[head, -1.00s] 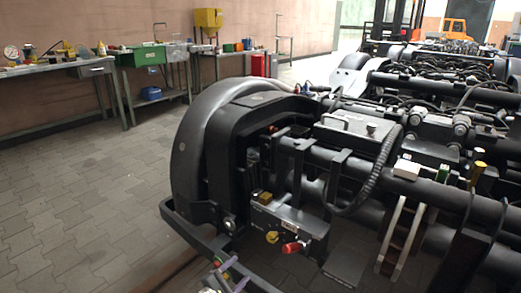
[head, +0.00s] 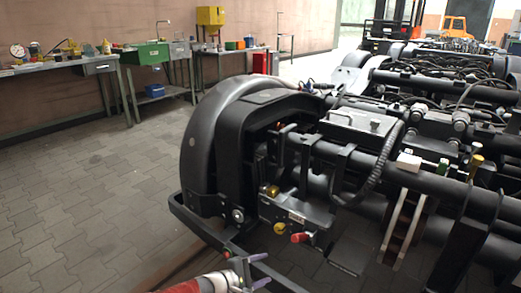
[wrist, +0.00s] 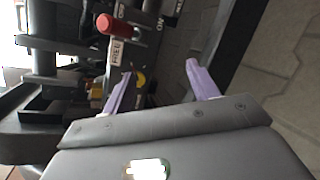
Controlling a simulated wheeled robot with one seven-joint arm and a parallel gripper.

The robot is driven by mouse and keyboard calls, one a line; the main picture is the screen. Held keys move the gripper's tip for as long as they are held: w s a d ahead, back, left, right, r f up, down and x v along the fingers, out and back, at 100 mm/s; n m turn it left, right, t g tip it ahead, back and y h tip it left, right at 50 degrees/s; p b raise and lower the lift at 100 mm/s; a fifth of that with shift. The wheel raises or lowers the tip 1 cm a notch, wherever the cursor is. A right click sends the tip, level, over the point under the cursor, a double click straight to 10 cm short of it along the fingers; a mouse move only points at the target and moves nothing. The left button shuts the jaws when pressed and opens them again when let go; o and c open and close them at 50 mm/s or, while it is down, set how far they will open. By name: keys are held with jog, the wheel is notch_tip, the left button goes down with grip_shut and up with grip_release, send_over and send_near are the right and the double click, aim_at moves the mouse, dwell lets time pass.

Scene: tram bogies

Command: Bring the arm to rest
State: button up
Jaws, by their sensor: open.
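My gripper (head: 257,271) shows at the bottom of the head view, low in front of the nearest bogie. Its two purple fingers stand apart with nothing between them. The wrist view shows the same open gripper (wrist: 158,82). The bogie (head: 225,140) with its large black wheel cover fills the middle and right of the head view. A control box (head: 297,215) with a red knob (head: 301,237) hangs on its near side. The red knob also shows in the wrist view (wrist: 105,24), beyond the fingers and apart from them.
A black frame bar (head: 205,232) runs close behind my gripper. Workbenches (head: 60,68) with tools and a green box (head: 145,53) stand along the left wall. The paved floor (head: 80,190) on the left is clear. More bogies (head: 440,75) stand behind.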

jog(key=s+d+r+m+g+y+p, duration=0.3)
jog(key=s+d+r+m+g+y, duration=0.55)
jog(key=d+r, duration=0.5)
jog(key=s+d+r+m+t+y+p, duration=0.1)
jog(key=s+r+m+t+y+p, duration=0.2)
jog(key=s+r, duration=1.6)
jog(key=shift+d+r+m+t+y, duration=0.4)
jog(key=shift+r+m+t, duration=0.45)
jog(key=shift+m+t, duration=0.35)
